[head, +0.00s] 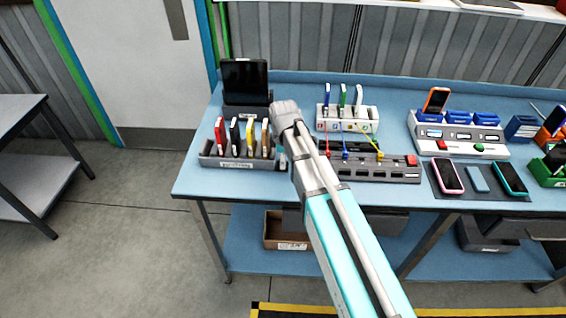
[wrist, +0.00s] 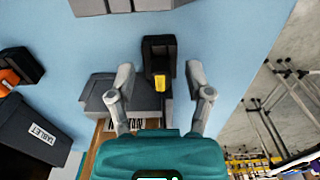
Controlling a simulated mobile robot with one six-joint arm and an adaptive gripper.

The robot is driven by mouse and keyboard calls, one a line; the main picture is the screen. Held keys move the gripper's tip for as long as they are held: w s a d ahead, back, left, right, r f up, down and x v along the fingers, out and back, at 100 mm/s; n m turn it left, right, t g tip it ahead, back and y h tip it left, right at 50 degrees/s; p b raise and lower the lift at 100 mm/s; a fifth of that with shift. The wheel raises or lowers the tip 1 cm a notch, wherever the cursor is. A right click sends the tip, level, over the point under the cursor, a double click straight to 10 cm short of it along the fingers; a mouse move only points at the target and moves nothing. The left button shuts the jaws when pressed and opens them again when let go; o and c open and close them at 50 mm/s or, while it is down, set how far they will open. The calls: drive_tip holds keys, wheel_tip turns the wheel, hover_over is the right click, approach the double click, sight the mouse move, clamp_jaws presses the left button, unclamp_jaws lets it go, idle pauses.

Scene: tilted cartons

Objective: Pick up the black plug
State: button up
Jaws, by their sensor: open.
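In the wrist view a small black block (wrist: 158,47) with a yellow piece at its lower end lies between and just beyond my fingertips. It looks like the black plug, but I cannot be sure. My gripper (wrist: 158,80) is open, one finger on each side, and no contact shows. In the head view my gripper (head: 284,108) is over the left part of the blue table and its fingers cannot be made out. A slim black piece (head: 235,136) stands upright in a grey rack (head: 237,163) left of my gripper, among red, yellow and orange ones.
A dark tablet (head: 245,77) stands behind the rack. Right of my arm are a grey strip with coloured cables (head: 372,172), a white rack (head: 347,124) and a white charging station (head: 461,138). Phones (head: 447,175) lie further right. The wrist view shows a grey labelled holder (wrist: 92,92).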

drive_tip(key=c, duration=0.9)
drive_tip(key=shift+r, duration=0.15)
wheel_tip(320, 180, up, 3)
drive_tip(key=p, duration=0.3)
drive_tip(key=s+d+r+p, duration=0.1)
drive_tip(key=s+r+p, duration=0.2)
drive_tip(key=s, duration=0.1)
drive_tip(key=s+d+r+p, duration=0.2)
drive_tip(key=s+r+p, duration=0.1)
drive_tip(key=s, duration=0.1)
drive_tip(key=s+d+r+p, duration=0.1)
drive_tip(key=s+r+p, duration=0.2)
drive_tip(key=s+p, duration=0.1)
drive_tip(key=shift+s+d+r, duration=0.3)
drive_tip(key=shift+s+r, duration=0.05)
drive_tip(key=shift+s, duration=0.25)
drive_tip(key=shift+r+p, duration=0.75)
idle(1.0)
